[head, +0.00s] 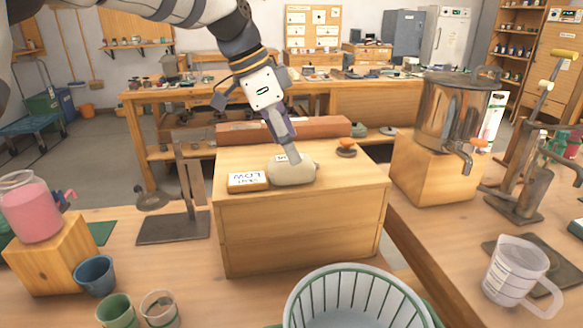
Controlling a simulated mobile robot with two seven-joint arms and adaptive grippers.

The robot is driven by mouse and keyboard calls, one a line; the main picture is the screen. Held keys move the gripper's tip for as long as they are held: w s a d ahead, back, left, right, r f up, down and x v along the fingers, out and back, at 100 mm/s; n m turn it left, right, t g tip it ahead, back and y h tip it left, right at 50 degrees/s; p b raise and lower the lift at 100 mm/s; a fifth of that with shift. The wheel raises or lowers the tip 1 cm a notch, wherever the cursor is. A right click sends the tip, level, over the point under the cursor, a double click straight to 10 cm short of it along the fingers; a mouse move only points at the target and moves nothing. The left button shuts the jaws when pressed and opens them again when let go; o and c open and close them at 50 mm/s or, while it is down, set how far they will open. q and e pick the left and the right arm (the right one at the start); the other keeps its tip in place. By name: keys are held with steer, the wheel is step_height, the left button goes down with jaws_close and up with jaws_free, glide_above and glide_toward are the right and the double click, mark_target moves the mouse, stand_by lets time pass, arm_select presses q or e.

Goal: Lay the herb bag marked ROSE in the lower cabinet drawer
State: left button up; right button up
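A grey-beige cloth bag (290,173) lies on top of a wooden cabinet (300,235) in the middle of the head view. A pale label shows at its upper left, but its marking is partly covered and I cannot read it. My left gripper (293,157) reaches down from above, with its fingertips at the top of the bag. The fingers are seen edge-on, so I cannot tell whether they are closed on it. The cabinet's front shows plain wood; I cannot make out an open drawer. My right gripper is not in view.
A white-topped block marked LOW (247,181) lies left of the bag. A small orange-topped item (346,146) stands behind right. A metal pot with a tap (452,112) stands right, a white-green basket (352,300) in front. Cups (94,275) and a pink jar (32,208) are left.

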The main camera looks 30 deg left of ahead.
mark_target(292, 169)
arm_select(q)
steer(key=x, duration=0.4)
steer(key=shift+s+a+f, duration=0.15)
steer(key=shift+a+f, duration=0.05)
steer(key=shift+f, duration=0.05)
steer(key=c, duration=1.4)
steer(key=shift+o, duration=0.2)
steer(key=shift+r, duration=0.1)
